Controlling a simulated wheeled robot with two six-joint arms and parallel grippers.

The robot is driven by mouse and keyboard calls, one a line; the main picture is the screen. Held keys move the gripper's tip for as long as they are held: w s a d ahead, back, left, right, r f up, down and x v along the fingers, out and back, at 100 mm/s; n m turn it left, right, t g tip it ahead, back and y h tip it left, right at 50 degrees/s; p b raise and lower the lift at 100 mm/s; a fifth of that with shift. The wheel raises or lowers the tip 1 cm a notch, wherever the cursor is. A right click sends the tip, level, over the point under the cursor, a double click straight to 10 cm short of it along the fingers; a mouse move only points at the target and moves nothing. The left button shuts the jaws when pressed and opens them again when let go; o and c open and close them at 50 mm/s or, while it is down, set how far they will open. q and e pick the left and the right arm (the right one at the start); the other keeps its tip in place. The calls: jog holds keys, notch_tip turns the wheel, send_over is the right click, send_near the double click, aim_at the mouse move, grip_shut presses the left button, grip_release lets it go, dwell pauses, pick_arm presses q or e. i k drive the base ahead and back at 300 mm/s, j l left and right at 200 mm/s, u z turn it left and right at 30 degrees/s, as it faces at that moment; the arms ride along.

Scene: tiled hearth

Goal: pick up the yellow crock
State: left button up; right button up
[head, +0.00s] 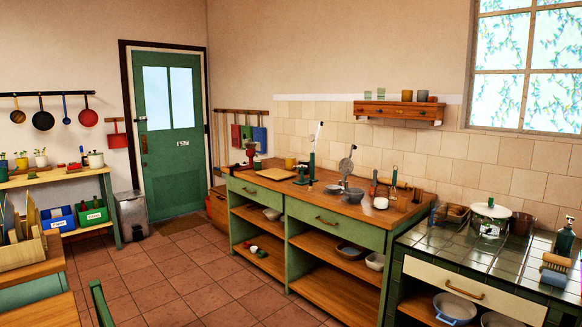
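A small yellow vessel (290,163), which looks like the yellow crock, stands upright at the back of the green counter's wooden top (330,204), near the tiled wall. It is far off and small, so its details are hard to tell. A cutting board (276,174) lies just in front of it and a dark green upright tool (311,165) stands to its right. Neither of my grippers is in view.
A tiled stove-like counter (480,255) with a white lidded pot (490,215) is at the right. A wooden table corner (40,310) and a green chair back (100,305) are at lower left. Tiled floor (190,285) is open before the green counter.

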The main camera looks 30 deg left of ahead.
aim_at(290, 161)
jog(key=u, duration=1.35)
